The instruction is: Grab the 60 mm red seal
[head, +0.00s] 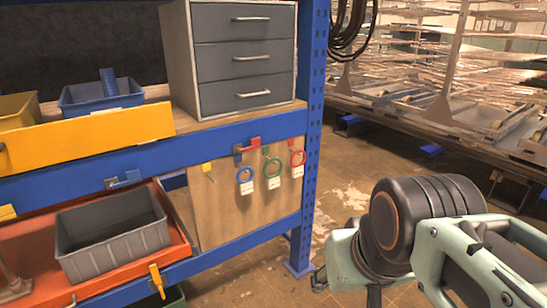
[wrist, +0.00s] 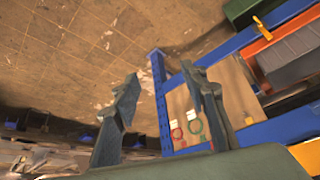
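The red ring-shaped seal (head: 298,164) hangs with a white tag on the wooden panel below the grey drawer cabinet, rightmost of three. A green ring (head: 272,160) and a blue ring (head: 241,174) hang to its left. No size marking is readable. In the wrist view, turned about upside down, the red seal (wrist: 171,133) shows beside the green ring (wrist: 196,135), beyond and between my fingers. My gripper (wrist: 161,72) is open and empty, apart from the seals. In the head view my arm is at lower right, and its fingertips are not clearly visible.
A blue rack upright (head: 312,120) stands just right of the panel. The grey drawer cabinet (head: 244,55) is above, and a grey bin (head: 112,236) sits on a red tray at lower left. The floor (head: 345,200) right of the upright is mostly clear.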

